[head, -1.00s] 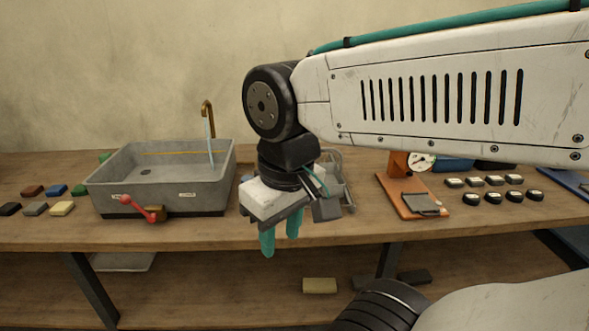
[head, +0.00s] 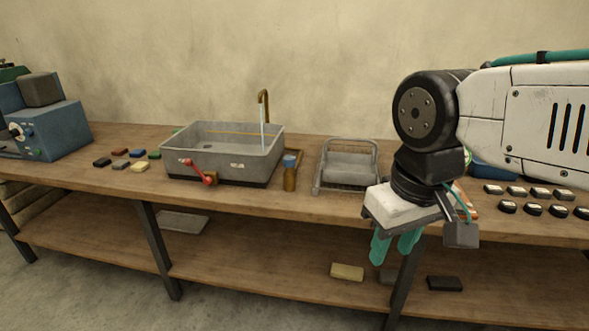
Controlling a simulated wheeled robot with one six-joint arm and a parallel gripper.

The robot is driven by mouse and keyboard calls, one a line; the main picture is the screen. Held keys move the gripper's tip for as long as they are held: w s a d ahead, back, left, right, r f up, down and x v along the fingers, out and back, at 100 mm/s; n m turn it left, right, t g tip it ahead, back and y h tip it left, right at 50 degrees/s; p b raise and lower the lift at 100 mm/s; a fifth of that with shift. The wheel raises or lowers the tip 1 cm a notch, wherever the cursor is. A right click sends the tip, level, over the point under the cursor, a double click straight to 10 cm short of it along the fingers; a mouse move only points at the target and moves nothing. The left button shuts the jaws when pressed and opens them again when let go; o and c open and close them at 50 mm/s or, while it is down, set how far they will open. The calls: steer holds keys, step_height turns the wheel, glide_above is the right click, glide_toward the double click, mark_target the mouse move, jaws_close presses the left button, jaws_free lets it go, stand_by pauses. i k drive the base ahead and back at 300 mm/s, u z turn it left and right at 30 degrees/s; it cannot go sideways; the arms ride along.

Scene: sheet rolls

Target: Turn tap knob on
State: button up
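The red tap knob (head: 197,171) is a lever with round ends on the front wall of the grey sink (head: 262,166). It slants down to the right, by a small brass fitting. My gripper (head: 395,247) points down, well to the right of the knob, in front of the bench's edge. Its two teal fingers are apart with nothing seen between them. It touches nothing that I can see.
The space before the sink looks clear.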

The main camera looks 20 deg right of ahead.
mark_target(289, 161)
steer(key=u, duration=0.65)
steer(key=i, duration=0.95)
steer(key=z, duration=0.05)
